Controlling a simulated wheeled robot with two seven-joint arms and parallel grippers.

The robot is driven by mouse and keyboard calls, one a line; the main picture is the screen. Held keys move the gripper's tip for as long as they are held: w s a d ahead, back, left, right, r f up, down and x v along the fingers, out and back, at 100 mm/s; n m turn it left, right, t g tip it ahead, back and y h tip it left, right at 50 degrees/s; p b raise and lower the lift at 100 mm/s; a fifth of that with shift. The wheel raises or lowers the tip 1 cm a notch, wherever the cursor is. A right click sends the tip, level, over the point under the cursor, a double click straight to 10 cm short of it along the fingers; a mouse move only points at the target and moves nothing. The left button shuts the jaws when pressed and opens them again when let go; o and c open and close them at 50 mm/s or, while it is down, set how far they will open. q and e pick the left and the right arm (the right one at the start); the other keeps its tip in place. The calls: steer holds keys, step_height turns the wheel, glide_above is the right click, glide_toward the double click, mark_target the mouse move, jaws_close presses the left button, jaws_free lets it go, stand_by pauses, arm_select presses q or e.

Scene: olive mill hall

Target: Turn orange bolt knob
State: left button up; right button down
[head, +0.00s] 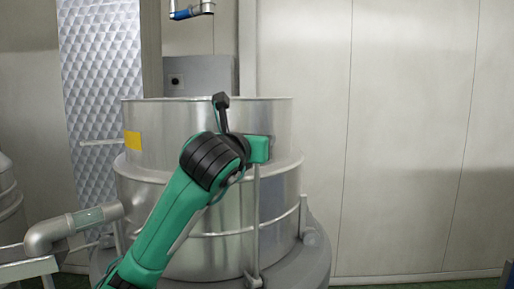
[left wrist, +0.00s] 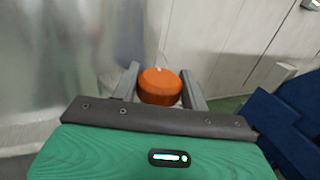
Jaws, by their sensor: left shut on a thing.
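The orange bolt knob (left wrist: 160,86) is round and sits between the two fingers of my left gripper (left wrist: 160,90) in the left wrist view. A small pale mark shows at its top edge. The gripper is shut on the knob, with one finger at each side. In the head view my green left arm reaches up to the side of a large steel tank (head: 205,115), and the arm hides the knob and the fingertips there. My right gripper is not in view.
The tank has a yellow label (head: 133,140) and a thin rod at its left. A grey pipe elbow (head: 45,237) with a clear section stands at lower left. A blue object (left wrist: 285,125) is at the right in the left wrist view. Pale wall panels (head: 400,130) stand behind.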

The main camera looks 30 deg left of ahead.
arm_select(q)
steer(key=shift+w+f, duration=0.1)
steer(key=shift+f, duration=0.15)
steer(key=o, duration=1)
steer(key=shift+w+a, duration=0.1)
steer(key=shift+a, duration=0.05)
steer(key=shift+s+d+r+b, duration=0.1)
steer(key=shift+s+d+b, duration=0.1)
steer(key=shift+s+b, duration=0.3)
steer(key=shift+s+d+b, duration=0.4)
steer(key=shift+s+b, duration=0.25)
steer(key=shift+s, duration=1.45)
steer(key=shift+s+d+b, duration=0.45)
steer(key=shift+s+b, duration=0.25)
steer(key=shift+s, duration=1.4)
steer(key=shift+s+d+b, duration=0.4)
steer(key=shift+s+b, duration=0.25)
steer(key=shift+s, duration=1.45)
